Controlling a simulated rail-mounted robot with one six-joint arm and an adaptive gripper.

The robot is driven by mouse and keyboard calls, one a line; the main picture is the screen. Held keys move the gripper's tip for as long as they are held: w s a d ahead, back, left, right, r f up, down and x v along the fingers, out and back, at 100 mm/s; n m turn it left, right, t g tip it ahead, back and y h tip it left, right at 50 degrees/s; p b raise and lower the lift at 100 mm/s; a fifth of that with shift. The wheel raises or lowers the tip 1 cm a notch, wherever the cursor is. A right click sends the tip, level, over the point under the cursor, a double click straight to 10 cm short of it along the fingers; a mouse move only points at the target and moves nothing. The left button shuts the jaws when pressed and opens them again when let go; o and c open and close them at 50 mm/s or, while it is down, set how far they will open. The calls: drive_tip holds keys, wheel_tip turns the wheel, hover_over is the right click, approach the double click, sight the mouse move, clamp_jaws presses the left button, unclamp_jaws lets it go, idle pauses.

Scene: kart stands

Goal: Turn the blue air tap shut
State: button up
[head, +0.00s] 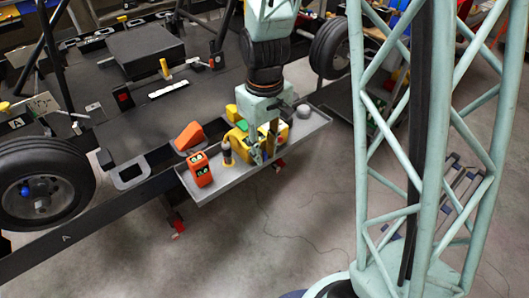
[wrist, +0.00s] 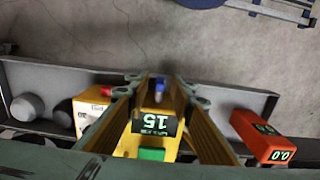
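A small blue part (wrist: 159,85), which looks like the blue air tap, stands at the far end of a yellow unit (wrist: 172,100) in the wrist view. The unit has a dark display reading 15 and a green part nearer the camera. My gripper (wrist: 162,84) is open, its two long fingers on either side of the yellow unit and the blue part. I cannot tell whether the fingers touch it. In the head view my gripper (head: 263,150) points down over the tray among yellow things (head: 240,132); the blue part is hidden there.
The grey tray (head: 235,180) also holds an orange box with a display (head: 200,170), a dark knobbed item (head: 227,153) and a grey rounded piece (head: 303,111). A yellow-white box with a red button (wrist: 90,108) sits beside my fingers. A kart wheel (head: 40,185) stands left.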

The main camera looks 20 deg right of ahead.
drive_tip(key=shift+c, duration=0.6)
clamp_jaws()
drive_tip(key=shift+d+g+y, duration=0.15)
drive_tip(key=shift+g+y, duration=0.15)
drive_tip(key=shift+y, duration=0.6)
drive_tip(key=shift+w+d+f+g+y+b, duration=0.1)
drive_tip(key=shift+g+y+b, duration=0.2)
drive_tip(key=shift+y+b, duration=1.3)
drive_tip(key=shift+y, duration=0.1)
drive_tip(key=shift+d+f+g+y, duration=0.1)
drive_tip(key=shift+g+y, duration=0.4)
drive_tip(key=shift+y, duration=0.85)
drive_tip(key=shift+d+f+g+y, duration=0.1)
drive_tip(key=shift+g+y, duration=0.4)
drive_tip(key=shift+y, duration=0.85)
drive_tip(key=shift+g+y, duration=0.3)
drive_tip(key=shift+y, duration=0.2)
drive_tip(key=shift+o, duration=0.6)
unclamp_jaws()
